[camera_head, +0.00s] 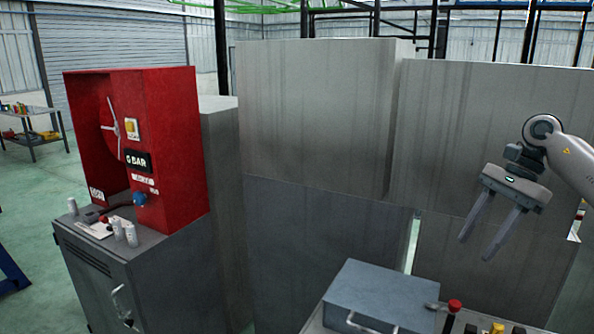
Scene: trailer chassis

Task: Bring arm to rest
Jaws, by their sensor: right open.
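My right gripper (490,238) is at the right of the head view, at the end of my right arm (570,158), which comes in from the right edge. Its two fingers point down and to the left, spread apart with nothing between them. It hangs in the air in front of the large grey panels, above and to the right of a grey-blue box. My left gripper does not show.
The grey-blue box (378,297) sits at the bottom, beside a red-knobbed lever (453,306). A red machine (178,145) stands on a grey cabinet (95,285) at the left. Tall grey panels (315,110) fill the middle. Green floor shows at the left.

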